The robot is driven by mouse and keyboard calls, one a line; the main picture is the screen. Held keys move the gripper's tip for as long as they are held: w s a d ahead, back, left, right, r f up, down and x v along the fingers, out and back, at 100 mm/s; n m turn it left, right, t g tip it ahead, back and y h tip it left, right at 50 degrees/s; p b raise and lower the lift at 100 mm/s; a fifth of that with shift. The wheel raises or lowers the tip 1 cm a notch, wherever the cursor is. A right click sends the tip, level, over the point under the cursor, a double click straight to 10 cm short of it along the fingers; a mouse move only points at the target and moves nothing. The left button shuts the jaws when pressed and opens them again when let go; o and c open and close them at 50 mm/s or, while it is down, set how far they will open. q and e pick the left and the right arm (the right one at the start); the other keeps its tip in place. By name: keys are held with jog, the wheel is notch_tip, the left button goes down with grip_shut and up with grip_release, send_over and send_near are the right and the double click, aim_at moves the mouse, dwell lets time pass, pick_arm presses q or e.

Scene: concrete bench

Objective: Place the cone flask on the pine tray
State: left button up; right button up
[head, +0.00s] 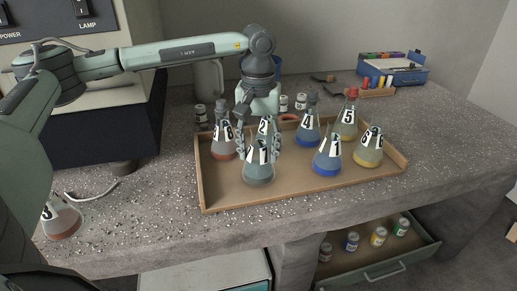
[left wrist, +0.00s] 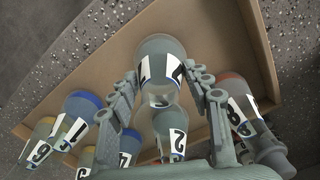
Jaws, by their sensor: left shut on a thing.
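My left gripper (head: 262,142) points down over the pine tray (head: 215,192) and is shut on a grey cone flask (head: 258,174) with a white number label. The flask is upright over the tray's front left part; I cannot tell whether its base touches the tray floor. In the left wrist view the gripper (left wrist: 168,88) has one finger on each side of this flask (left wrist: 158,48). A flask labelled 2 (left wrist: 170,125) stands close behind it, mostly hidden by the gripper in the head view. My right gripper is not in view.
Several other numbered flasks stand on the tray, including an orange-brown one (head: 223,147) left and a blue one (head: 327,162) right. Another flask (head: 62,220) stands on the bench at far left, partly behind my arm. A blue toolbox (head: 405,75) is at the back right.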

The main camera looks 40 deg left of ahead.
pick_arm(q)
jog(key=shift+f, duration=0.25)
jog(key=shift+f, duration=0.1)
